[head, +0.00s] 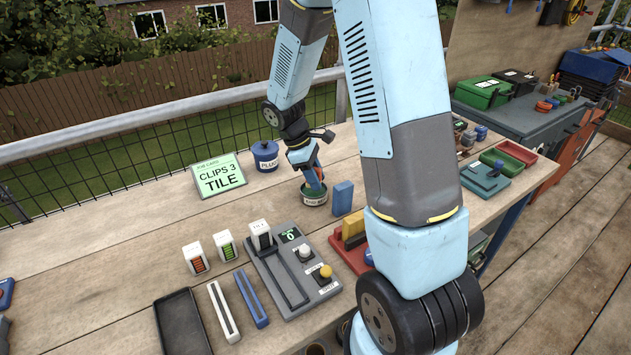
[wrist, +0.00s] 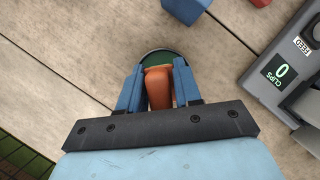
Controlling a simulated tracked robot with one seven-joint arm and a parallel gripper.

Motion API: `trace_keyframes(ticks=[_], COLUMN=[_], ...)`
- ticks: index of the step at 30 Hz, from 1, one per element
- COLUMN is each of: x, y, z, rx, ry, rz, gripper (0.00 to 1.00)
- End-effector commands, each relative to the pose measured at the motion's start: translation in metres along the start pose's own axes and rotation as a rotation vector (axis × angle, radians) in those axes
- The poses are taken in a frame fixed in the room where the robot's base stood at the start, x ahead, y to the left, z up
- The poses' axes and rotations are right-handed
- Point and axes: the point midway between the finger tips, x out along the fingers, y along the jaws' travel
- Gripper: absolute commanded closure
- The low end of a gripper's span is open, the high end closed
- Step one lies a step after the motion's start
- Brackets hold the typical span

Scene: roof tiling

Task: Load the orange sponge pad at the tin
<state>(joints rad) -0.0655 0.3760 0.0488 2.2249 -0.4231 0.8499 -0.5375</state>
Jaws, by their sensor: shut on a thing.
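My gripper (wrist: 158,92) is shut on the orange sponge pad (wrist: 159,88), which sits between its two blue fingers in the wrist view. The tin (head: 314,196) is a small, round, dark green container with a pale label, standing on the bench in the head view. My gripper (head: 316,182) points down over the tin, and the pad's lower end is at or inside its opening. The tin's rim (wrist: 168,51) shows behind the fingers in the wrist view. How deep the pad sits is hidden.
A blue block (head: 342,198) stands just right of the tin. A blue lidded pot (head: 265,155) and a green-white sign (head: 219,176) stand to the left. A grey clip device (head: 290,270) reading 0 is nearer the front. Bare wood lies around the tin.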

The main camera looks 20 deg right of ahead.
Motion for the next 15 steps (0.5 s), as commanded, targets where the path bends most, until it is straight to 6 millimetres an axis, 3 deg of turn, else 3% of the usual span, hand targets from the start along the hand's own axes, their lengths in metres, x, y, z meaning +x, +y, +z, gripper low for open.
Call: trace_keyframes(ticks=[15], x=[-0.032], y=[0.001], z=[0.013], rx=[0.000], ry=[0.001], rz=[0.002], gripper=[0.91])
